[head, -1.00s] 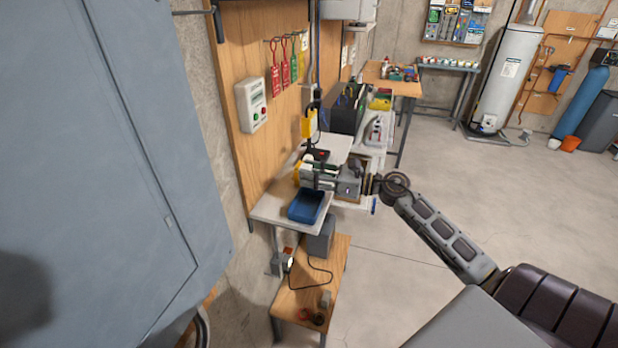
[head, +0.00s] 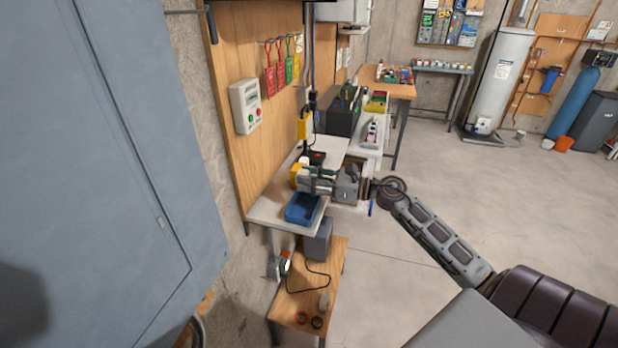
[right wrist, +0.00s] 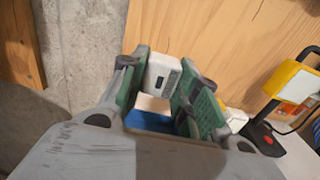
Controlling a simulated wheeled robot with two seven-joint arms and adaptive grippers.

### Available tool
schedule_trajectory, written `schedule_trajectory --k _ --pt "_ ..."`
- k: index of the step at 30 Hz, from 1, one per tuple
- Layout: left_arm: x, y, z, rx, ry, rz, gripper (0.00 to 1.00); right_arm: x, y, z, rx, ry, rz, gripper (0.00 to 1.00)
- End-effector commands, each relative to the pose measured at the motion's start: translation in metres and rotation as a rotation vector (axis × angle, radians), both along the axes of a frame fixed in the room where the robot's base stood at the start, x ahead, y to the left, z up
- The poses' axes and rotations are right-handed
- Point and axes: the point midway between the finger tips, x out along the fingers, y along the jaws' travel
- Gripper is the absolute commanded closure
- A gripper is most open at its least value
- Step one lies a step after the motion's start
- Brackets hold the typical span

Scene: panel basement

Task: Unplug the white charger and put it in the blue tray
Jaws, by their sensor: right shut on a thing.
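My right gripper (head: 304,178) is just above the blue tray (head: 301,222) on the bench. In the right wrist view its green-padded fingers (right wrist: 160,92) are shut on the white charger (right wrist: 163,72), a small white block with dark marks on its face. The charger is held clear of the wooden panel behind it. Part of the blue tray (right wrist: 150,121) shows below and between the fingers. My left gripper is not in view.
A yellow work light (head: 304,126) stands behind the tray, and to the right in the wrist view (right wrist: 297,82). A grey-white control box (head: 246,107) hangs on the wooden panel. A low wooden table (head: 325,270) with a cable stands below. A grey cabinet (head: 110,150) fills the left.

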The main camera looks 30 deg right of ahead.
Motion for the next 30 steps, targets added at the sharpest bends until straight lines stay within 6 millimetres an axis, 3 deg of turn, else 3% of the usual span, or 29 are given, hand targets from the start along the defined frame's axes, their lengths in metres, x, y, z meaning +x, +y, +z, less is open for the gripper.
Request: schedule_trajectory --k 18,30 --pt "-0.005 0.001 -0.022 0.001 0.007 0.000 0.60 0.000 0.000 -0.038 0.002 0.001 0.000 1.00" --pt "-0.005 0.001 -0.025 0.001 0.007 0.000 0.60 0.000 0.000 -0.043 0.001 0.001 0.001 1.00"
